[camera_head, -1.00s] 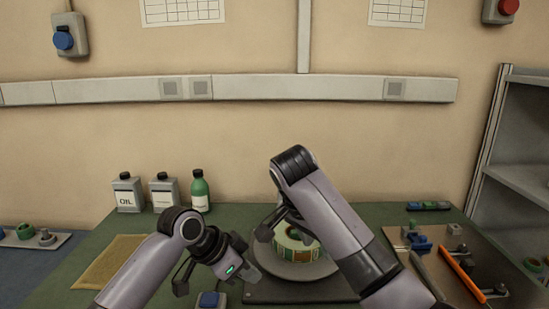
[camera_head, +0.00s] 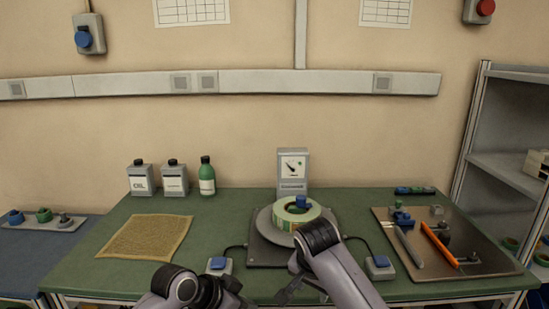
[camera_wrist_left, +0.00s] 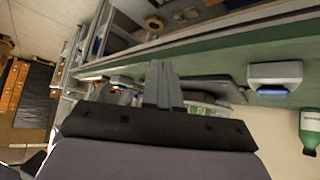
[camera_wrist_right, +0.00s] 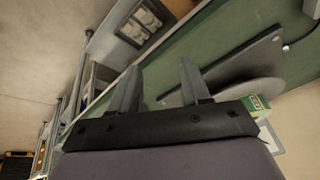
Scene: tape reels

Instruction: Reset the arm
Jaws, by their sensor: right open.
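My right gripper (camera_head: 288,292) is at the bottom middle in the head view, just in front of the turntable stand. In the right wrist view its two fingers (camera_wrist_right: 157,88) are apart with nothing between them. My left gripper (camera_head: 228,292) is low in the head view, partly cut off. In the left wrist view its fingers (camera_wrist_left: 160,84) are together and hold nothing visible. A green and cream tape reel (camera_head: 297,214) lies on the round grey plate (camera_head: 263,222), with a small blue piece (camera_head: 302,202) on top. My right arm hides part of the plate.
A dial gauge (camera_head: 292,168) stands behind the plate. Blue-buttoned boxes (camera_head: 219,265) (camera_head: 379,267) flank the stand. A tool tray (camera_head: 490,262) lies right, a tan mat (camera_head: 146,237) left, and bottles (camera_head: 206,177) stand at the back left. The green table between mat and stand is clear.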

